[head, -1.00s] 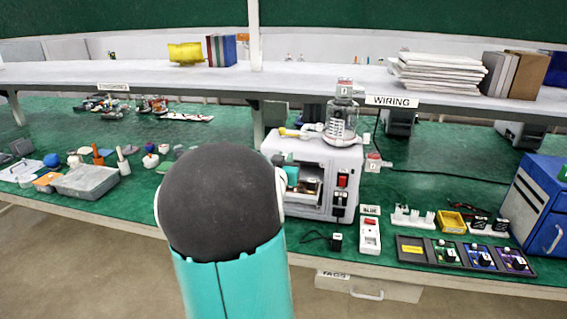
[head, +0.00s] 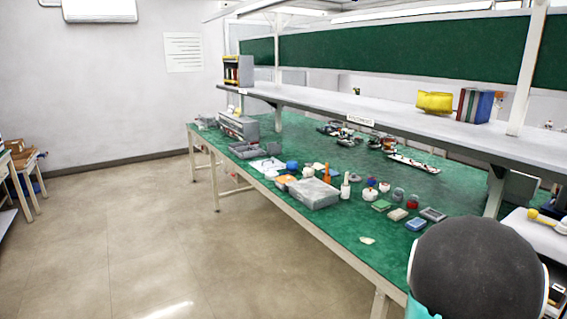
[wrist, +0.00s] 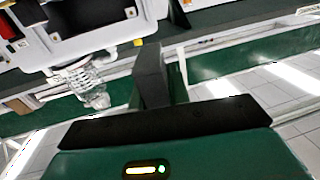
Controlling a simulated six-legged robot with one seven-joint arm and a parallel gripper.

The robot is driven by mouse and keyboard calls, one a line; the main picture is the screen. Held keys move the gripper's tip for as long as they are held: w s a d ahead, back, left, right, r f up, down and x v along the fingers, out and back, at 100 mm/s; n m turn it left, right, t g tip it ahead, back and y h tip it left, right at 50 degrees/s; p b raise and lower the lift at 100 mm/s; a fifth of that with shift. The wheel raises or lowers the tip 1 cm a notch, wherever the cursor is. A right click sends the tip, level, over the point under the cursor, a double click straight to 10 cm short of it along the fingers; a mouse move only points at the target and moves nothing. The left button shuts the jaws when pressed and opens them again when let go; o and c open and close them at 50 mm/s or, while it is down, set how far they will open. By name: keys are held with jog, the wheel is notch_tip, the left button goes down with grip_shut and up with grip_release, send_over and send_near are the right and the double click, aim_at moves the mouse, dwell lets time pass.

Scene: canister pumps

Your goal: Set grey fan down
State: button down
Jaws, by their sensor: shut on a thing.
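My gripper (wrist: 158,60) shows in the wrist view as a dark grey finger block beyond a black bar and a green housing. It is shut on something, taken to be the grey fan. I cannot make out the fan's shape; it is mostly hidden or blends with the dark fingers. The gripper is in the air, with the white machine to its upper left. In the head view only the rounded dark joint of my arm shows at the lower right; the gripper is out of sight there.
The green-topped bench (head: 330,237) holds a grey tray (head: 313,193) and several small parts. A shelf (head: 400,115) runs above it. The white machine (head: 537,230) is cut off at the right. A clear coiled jar (wrist: 88,82) shows in the wrist view. Open floor (head: 140,240) lies left.

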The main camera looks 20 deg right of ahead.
jog(key=w+a+f+n+t+y, duration=0.4)
jog(key=w+a+f, duration=0.4)
jog(key=w+a, duration=0.35)
jog(key=w+a+f+n+t+y, duration=0.3)
jog(key=w+a+f+t, duration=0.3)
jog(key=w+a, duration=0.6)
jog(key=w+a+f+n+t+y, duration=0.1)
jog(key=a+f+n+y, duration=0.2)
jog(key=a, duration=1.2)
jog(key=w+a+f+n+y, duration=0.1)
jog(key=a+f+n+y, duration=0.2)
jog(key=a+f+y, duration=0.4)
jog(key=a+f, duration=0.2)
jog(key=a, duration=0.7)
jog(key=shift+w+f+n+t, duration=0.15)
jog(key=shift+f+n+t, duration=0.25)
